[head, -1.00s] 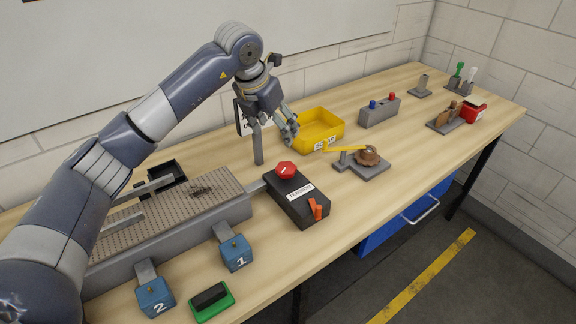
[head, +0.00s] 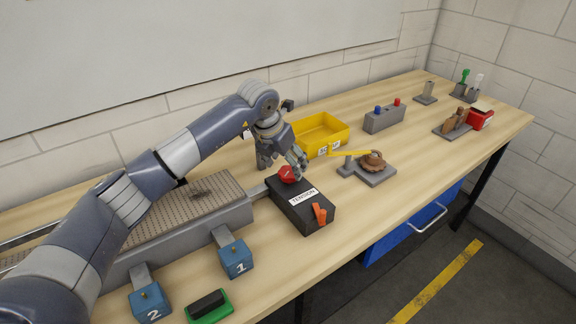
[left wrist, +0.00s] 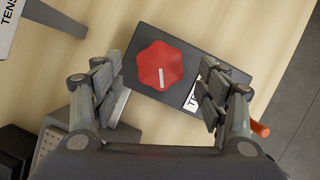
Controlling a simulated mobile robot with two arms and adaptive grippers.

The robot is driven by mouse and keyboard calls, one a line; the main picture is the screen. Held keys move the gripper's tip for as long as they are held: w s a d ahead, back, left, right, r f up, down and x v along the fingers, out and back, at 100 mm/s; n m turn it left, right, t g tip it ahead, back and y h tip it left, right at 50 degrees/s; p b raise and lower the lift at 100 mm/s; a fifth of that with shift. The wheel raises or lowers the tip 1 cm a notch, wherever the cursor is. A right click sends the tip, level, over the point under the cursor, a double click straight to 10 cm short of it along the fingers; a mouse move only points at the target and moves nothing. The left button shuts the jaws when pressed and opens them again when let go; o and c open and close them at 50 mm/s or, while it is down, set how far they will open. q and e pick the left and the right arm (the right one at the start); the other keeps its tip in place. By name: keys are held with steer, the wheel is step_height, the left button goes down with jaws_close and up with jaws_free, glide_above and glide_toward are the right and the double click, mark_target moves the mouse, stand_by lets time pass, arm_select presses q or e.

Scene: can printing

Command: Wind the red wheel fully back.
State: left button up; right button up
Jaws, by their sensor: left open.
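The red wheel (head: 287,174) is a lobed knob on top of the black box labelled TENSION (head: 313,215). In the left wrist view the red wheel (left wrist: 160,66) shows whole, with a white line on it pointing down toward my wrist. My left gripper (head: 285,160) is just above and behind the wheel. In the left wrist view the open fingers of my left gripper (left wrist: 160,88) stand on either side of the wheel, with gaps between them and it. An orange lever (head: 320,214) is on the box's front end. My right gripper is not seen.
A grey perforated bed (head: 190,215) adjoins the box on the left. Blue weights 1 (head: 236,261) and 2 (head: 150,304) hang in front, near a green pad (head: 208,308). Behind are a yellow bin (head: 322,133) and a yellow-armed fixture (head: 370,168).

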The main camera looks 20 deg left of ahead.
mark_target(289, 171)
arm_select(q)
steer(key=shift+x, duration=1.7)
steer(key=shift+r, duration=0.1)
steer(key=c, duration=1.1)
steer(key=shift+o, duration=0.2)
steer(key=shift+d, duration=0.1)
steer(key=n+y+b, duration=0.1)
steer(key=n, duration=0.1)
steer(key=n+y+b, duration=0.1)
steer(key=n+b, duration=0.1)
steer(key=n, duration=0.1)
steer(key=shift+d+n, duration=0.15)
steer(key=shift+n, duration=0.15)
steer(key=n+y+b, duration=0.1)
steer(key=n+b, duration=0.2)
steer(key=n, duration=0.1)
steer(key=shift+n+y, duration=0.3)
steer(key=shift+y, duration=0.1)
steer(key=shift+g, duration=0.3)
